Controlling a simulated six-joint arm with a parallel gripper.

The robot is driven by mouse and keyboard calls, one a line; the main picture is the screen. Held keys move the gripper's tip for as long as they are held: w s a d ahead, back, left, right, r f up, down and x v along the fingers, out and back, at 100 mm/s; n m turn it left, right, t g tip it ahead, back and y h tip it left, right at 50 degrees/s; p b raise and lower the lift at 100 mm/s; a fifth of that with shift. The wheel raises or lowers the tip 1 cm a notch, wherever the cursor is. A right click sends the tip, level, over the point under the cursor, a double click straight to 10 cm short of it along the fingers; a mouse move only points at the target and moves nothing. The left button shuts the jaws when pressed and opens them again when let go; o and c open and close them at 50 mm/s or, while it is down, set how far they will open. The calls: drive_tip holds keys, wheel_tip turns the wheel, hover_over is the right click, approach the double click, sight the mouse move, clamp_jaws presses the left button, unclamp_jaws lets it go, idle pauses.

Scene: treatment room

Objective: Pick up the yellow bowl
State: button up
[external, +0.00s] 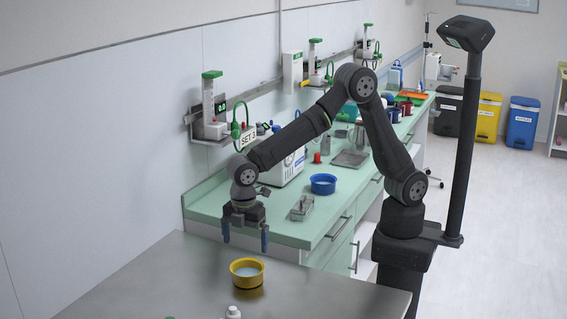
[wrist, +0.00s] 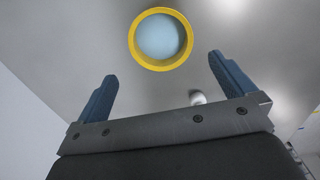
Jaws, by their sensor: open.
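The yellow bowl (external: 247,279) stands upright on the grey metal table in the external view, with something pale blue inside it. In the wrist view the bowl (wrist: 160,66) shows from above, beyond my fingertips and between their lines. My gripper (external: 245,238) is open and empty, pointing down above the table's far part, higher than the bowl. Its two blue fingers are spread wide in the wrist view (wrist: 163,67). Nothing touches the bowl.
A small white bottle (external: 233,312) stands at the table's near edge; a white object (wrist: 197,97) also shows in the wrist view. The metal table (external: 150,280) is mostly clear.

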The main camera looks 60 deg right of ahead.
sight(247, 270)
wheel_tip(247, 270, down, 11)
drive_tip(key=shift+d, duration=0.1)
idle(0.4)
drive_tip(key=shift+c, duration=0.2)
drive_tip(key=c, duration=0.7)
